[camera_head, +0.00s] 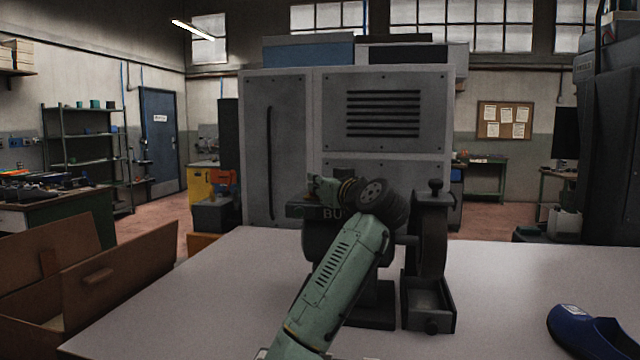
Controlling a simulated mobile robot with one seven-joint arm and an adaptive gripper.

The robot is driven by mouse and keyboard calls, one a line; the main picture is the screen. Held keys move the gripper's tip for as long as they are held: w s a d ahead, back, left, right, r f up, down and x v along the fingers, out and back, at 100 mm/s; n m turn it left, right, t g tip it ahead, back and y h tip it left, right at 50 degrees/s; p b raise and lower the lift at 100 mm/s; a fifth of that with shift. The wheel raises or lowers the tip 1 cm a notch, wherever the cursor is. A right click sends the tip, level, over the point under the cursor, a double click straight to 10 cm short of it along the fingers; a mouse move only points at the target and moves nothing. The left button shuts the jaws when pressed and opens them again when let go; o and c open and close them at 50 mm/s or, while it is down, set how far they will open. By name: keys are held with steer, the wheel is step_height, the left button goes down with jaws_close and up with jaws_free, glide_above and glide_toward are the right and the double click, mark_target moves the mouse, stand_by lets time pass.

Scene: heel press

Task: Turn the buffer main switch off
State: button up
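The buffer (375,305) is a dark grey machine standing on the light table, with a label beginning "BU" on its upper front. My green arm reaches up from the bottom middle and covers much of its front and the rest of the label. The end of my arm, with my gripper (320,188), is at the top of the buffer, just above the label. It is small and dark there, and I cannot make out its fingers or whether it touches the machine. A small greenish spot shows left of the label. I cannot clearly make out the main switch.
On the buffer's right side are a dark wheel (432,240) and an open tray (428,305). A blue shoe (590,332) lies at the table's right. A brown open box (120,285) stands at the left. A grey cabinet (280,150) rises behind. The table's left part is clear.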

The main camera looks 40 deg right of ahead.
steer(key=o, duration=0.4)
steer(key=shift+s, duration=0.15)
steer(key=s, duration=0.3)
steer(key=s+a, duration=0.1)
steer(key=s, duration=0.3)
steer(key=s+a, duration=0.1)
steer(key=s, duration=0.3)
steer(key=shift+s+a, duration=0.2)
steer(key=shift+s, duration=0.05)
steer(key=shift+c, duration=0.4)
